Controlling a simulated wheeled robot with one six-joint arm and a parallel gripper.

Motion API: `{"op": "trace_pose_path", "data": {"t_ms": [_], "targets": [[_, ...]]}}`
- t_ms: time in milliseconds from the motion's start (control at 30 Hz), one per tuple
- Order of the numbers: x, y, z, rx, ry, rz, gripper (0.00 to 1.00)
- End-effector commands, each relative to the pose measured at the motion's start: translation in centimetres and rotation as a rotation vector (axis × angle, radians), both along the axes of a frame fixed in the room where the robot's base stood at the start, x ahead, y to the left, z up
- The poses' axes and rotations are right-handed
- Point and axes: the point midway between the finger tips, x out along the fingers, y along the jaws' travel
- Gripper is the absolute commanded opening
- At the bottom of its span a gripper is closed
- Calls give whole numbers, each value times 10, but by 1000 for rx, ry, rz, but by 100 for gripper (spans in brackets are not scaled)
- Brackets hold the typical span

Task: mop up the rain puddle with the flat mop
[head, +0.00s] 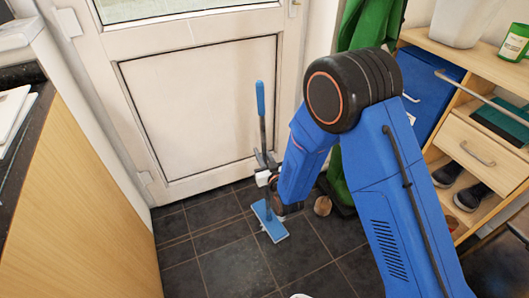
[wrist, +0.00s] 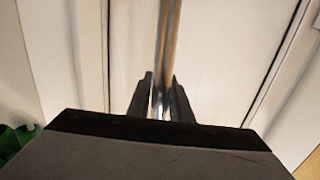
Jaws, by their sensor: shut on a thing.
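The flat mop (head: 269,221) stands upright on the dark tiled floor in front of the white door. It has a light blue flat head and a thin metal pole with a blue grip (head: 260,97) at the top. My gripper (head: 264,160) is shut on the pole, partway up. In the wrist view the metal pole (wrist: 169,40) runs up between the two dark fingers of my gripper (wrist: 160,98). I cannot make out the rain puddle; my arm hides part of the floor.
The white door (head: 205,110) closes off the back. A wooden cabinet (head: 75,200) stands at left. At right is a wooden shelf unit (head: 470,150) with dark shoes. A small brown round thing (head: 322,206) lies right of the mop. The tiled floor (head: 215,262) in front is clear.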

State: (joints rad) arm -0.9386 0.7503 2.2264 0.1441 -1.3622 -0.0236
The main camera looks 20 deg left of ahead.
Motion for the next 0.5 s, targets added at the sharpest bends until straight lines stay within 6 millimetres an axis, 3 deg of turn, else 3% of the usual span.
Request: {"op": "trace_pose_path", "data": {"t_ms": [500], "targets": [[-29,21,-5,-11,10,2,0]]}}
